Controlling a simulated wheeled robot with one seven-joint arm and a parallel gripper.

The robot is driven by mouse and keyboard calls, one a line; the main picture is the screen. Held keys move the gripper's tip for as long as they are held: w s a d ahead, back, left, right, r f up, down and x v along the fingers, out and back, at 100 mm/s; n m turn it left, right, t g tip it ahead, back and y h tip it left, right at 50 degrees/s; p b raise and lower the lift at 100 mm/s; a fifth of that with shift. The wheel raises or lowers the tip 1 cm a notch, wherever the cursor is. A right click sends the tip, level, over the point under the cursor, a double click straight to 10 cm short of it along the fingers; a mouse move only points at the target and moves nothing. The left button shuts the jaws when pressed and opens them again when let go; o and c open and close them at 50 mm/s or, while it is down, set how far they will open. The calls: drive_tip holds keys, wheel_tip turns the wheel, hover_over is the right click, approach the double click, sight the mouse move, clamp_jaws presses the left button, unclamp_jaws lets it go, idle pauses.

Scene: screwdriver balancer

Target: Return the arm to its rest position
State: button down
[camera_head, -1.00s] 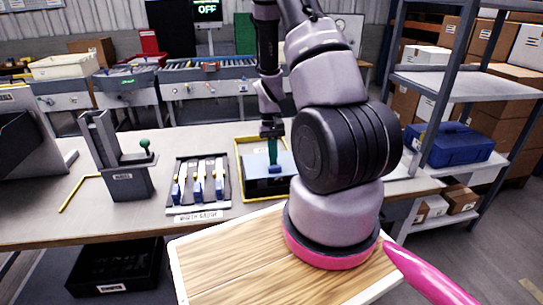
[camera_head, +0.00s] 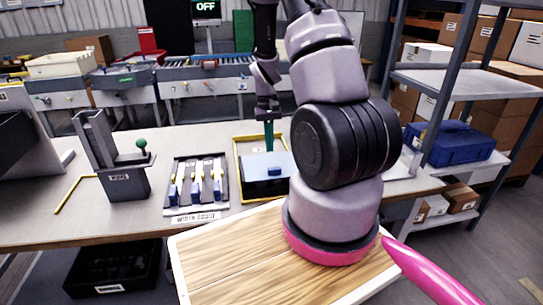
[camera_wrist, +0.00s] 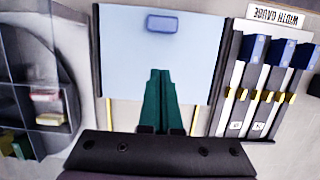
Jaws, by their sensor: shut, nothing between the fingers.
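My gripper (camera_head: 270,150) has green fingers pressed together with nothing between them. It points down above the light-blue-topped box (camera_head: 255,185) on the workbench. The fingers (camera_wrist: 160,72) show in the wrist view against the pale blue top (camera_wrist: 115,45), which carries a small blue block (camera_wrist: 162,23). In the head view the fingertips overlap the back of the box, and the exact height gap cannot be told. My arm rises from its base at the centre right and bends over towards the bench.
A yellow-edged tray area (camera_head: 238,165) surrounds the box. A width gauge rack (camera_head: 175,205) with several blue-handled pieces lies to its left. A grey stand (camera_head: 125,182) with a green knob is further left. A metal shelf (camera_head: 440,82) stands at right. A black bin (camera_head: 112,270) is below.

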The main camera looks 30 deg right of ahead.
drive_tip(key=v, duration=0.6)
drive_tip(key=shift+w, duration=0.2)
drive_tip(key=s+a+r+t, duration=0.2)
drive_tip(key=s+a+r, duration=0.1)
drive_tip(key=r, duration=0.6)
drive_tip(key=s+a+r+t, duration=0.3)
drive_tip(key=r, duration=0.5)
drive_tip(key=s+a+r+t, duration=0.2)
drive_tip(key=s+a+r, duration=0.1)
drive_tip(key=r, duration=0.6)
drive_tip(key=s+a+r+m+t+y, duration=0.1)
drive_tip(key=s+a+r+t, duration=0.1)
drive_tip(key=s+r, duration=0.2)
drive_tip(key=s, duration=0.3)
drive_tip(key=shift+s+a+r+t, duration=0.35)
drive_tip(key=shift+r+t, duration=0.05)
